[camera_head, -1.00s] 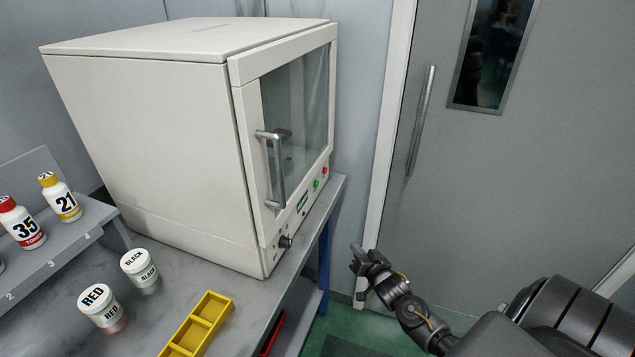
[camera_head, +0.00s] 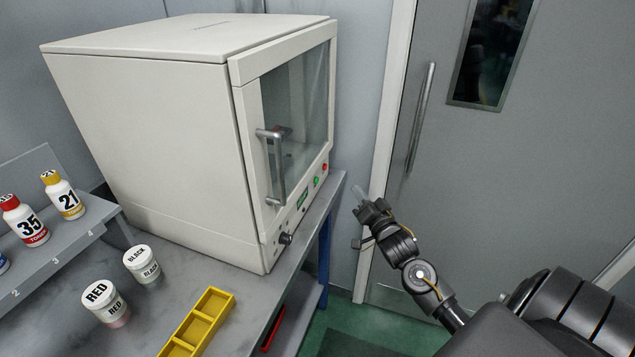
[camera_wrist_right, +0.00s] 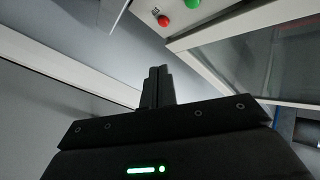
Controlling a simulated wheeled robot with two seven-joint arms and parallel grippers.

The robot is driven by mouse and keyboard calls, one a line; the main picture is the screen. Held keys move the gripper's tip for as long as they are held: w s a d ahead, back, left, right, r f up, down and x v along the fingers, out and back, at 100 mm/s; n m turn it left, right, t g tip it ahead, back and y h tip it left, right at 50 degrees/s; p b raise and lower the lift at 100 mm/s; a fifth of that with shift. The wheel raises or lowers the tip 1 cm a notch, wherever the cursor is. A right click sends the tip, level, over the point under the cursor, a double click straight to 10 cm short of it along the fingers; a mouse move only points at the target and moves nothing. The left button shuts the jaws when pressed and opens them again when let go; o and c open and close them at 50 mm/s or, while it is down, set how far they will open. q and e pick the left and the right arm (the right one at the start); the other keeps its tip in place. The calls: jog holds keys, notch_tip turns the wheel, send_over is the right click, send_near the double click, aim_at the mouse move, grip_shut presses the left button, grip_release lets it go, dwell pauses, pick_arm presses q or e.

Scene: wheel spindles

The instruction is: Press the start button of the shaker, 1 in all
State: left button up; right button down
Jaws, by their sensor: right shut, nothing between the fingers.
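The shaker (camera_head: 150,140) is a large cream box with a glass-windowed door and a metal handle, and its door is shut. On the strip below the door are a green button (camera_head: 317,181), a red button (camera_head: 325,167) and a dark knob (camera_head: 286,239). My right gripper (camera_head: 358,192) is shut and empty, to the right of the buttons and apart from them. In the right wrist view its closed fingers (camera_wrist_right: 157,86) point up the picture, with the red button (camera_wrist_right: 164,21) and green button (camera_wrist_right: 193,3) near the top. My left gripper is not in view.
The bench (camera_head: 225,283) holds a yellow tray (camera_head: 198,322), a RED jar (camera_head: 104,302) and a BLACK jar (camera_head: 142,264). Numbered bottles stand on a grey rack (camera_head: 60,257) at left. A grey door (camera_head: 450,180) stands behind my right arm. Free space lies between the shaker and that arm.

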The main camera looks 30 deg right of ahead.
aim_at(316, 180)
jog(key=w+a+b, duration=0.2)
jog(key=w+a, duration=0.2)
jog(key=w, duration=0.3)
jog(key=shift+a, duration=0.4)
dwell(1.8)
jog(key=shift+w+a, duration=0.25)
jog(key=shift+w, duration=0.15)
jog(key=shift+w+a, duration=0.2)
jog(key=shift+w, duration=0.1)
dwell(0.6)
jog(key=shift+a+r, duration=0.2)
dwell(0.8)
jog(key=shift+p, duration=0.4)
jog(key=shift+s+d+f, duration=0.1)
jog(key=shift+d, duration=0.05)
jog(key=shift+s+d+f+p, duration=0.1)
jog(key=shift+s+d+p, duration=0.2)
jog(key=shift+s+d, duration=0.1)
